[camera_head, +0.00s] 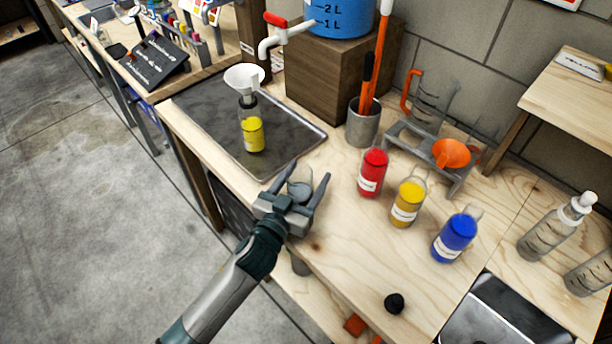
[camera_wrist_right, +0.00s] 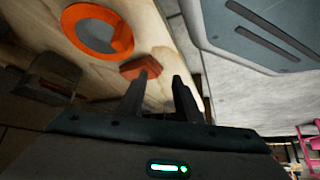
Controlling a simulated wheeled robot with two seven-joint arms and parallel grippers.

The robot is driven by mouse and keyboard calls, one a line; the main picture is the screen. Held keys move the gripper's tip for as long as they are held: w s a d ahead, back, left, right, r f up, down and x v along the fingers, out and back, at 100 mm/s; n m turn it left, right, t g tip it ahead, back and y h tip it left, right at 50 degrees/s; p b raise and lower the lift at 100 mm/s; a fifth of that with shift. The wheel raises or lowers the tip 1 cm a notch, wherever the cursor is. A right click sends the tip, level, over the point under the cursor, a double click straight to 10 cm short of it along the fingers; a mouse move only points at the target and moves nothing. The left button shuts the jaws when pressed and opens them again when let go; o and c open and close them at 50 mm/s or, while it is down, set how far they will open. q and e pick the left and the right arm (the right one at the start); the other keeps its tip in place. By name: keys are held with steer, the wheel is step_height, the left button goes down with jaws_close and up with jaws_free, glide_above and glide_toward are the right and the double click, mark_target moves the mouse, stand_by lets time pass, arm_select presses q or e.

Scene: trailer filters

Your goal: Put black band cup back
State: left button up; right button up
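I cannot surely make out a cup with a black band. My left gripper (camera_head: 298,188) is over the bench's front edge in the head view, its fingers spread wide. A small grey round thing (camera_head: 299,188) shows between these fingers; I cannot tell if it is a cup or part of the gripper. A grey rack (camera_head: 425,150) at the back holds a clear jug with an orange handle (camera_head: 408,92) and an orange funnel (camera_head: 452,153). My right gripper (camera_wrist_right: 163,82) shows only in the right wrist view, open and empty, near an orange ring (camera_wrist_right: 122,35) and a red-brown block (camera_wrist_right: 142,67).
A white funnel (camera_head: 244,77) tops a yellow-filled bottle (camera_head: 253,135) on a dark tray (camera_head: 205,105). Red (camera_head: 372,173), yellow (camera_head: 407,202) and blue (camera_head: 455,238) bottles stand right of my left gripper. A black knob-like thing (camera_head: 394,303) lies near the front edge.

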mark_target(294, 196)
arm_select(q)
steer(key=shift+r, duration=0.15)
arm_select(e)
steer(key=shift+s+r, duration=0.1)
arm_select(q)
steer(key=shift+s+a, duration=0.15)
steer(key=shift+s, duration=0.15)
steer(key=v, duration=0.3)
steer(key=b+v, duration=0.1)
steer(key=v, duration=0.2)
steer(key=shift+s+a, duration=0.15)
steer(key=shift+s, duration=0.15)
steer(key=v, duration=0.3)
steer(key=shift+s+a, duration=0.15)
steer(key=shift+s, duration=0.05)
steer(key=shift+s+a+b, duration=0.2)
steer(key=shift+s+b, duration=0.15)
steer(key=shift+s, duration=0.15)
arm_select(e)
steer(key=shift+w+d, duration=0.1)
steer(key=shift+w, duration=0.8)
